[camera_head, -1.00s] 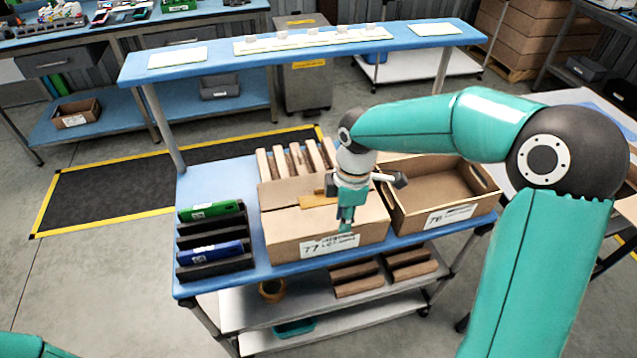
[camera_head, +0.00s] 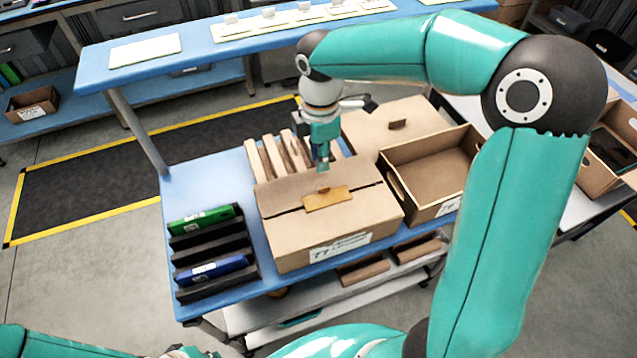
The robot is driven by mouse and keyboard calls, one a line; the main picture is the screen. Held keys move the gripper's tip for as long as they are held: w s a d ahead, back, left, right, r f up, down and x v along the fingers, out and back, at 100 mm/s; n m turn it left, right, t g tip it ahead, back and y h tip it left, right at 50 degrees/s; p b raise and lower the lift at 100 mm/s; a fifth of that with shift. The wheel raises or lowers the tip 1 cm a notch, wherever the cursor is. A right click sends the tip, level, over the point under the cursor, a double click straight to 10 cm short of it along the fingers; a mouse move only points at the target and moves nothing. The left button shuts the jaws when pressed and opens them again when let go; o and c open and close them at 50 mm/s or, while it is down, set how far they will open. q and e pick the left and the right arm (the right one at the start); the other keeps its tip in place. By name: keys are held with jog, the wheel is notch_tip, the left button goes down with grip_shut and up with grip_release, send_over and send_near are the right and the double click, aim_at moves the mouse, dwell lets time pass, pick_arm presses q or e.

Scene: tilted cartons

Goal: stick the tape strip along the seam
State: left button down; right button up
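The closed brown carton (camera_head: 345,225) with a white label stands tilted in the picture on the blue table. A dark seam (camera_head: 288,211) runs across its top. A short yellow-brown tape strip (camera_head: 328,199) lies on the top over the middle of the seam, with a small brown tab at its back edge. My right gripper (camera_head: 322,165) points down just behind the strip, over the carton's back part. Its fingertips look close together; whether they are shut or touch the carton is unclear. My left arm (camera_head: 60,344) shows only at the bottom edge, its gripper barely in view.
An open carton (camera_head: 432,172) stands right of the closed one, with another closed carton (camera_head: 385,128) behind. Brown slats (camera_head: 290,155) stand behind the seam carton. A black rack (camera_head: 212,255) with green and blue items is at left. An upper blue shelf (camera_head: 190,62) spans the back.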

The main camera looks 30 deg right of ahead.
aim_at(324, 192)
jog(key=f+b, duration=0.4)
jog(key=f, duration=0.1)
jog(key=d+f+b, duration=0.1)
jog(key=f+b, duration=0.1)
jog(key=f, duration=0.1)
jog(key=shift+s, duration=0.3)
jog(key=shift+f+b, duration=0.6)
jog(key=shift+f, duration=0.15)
jog(key=shift+a, duration=0.1)
jog(key=shift+c, duration=0.3)
grip_shut()
jog(key=shift+r, duration=0.15)
jog(key=shift+r+p, duration=3.05)
jog(key=shift+r, duration=0.35)
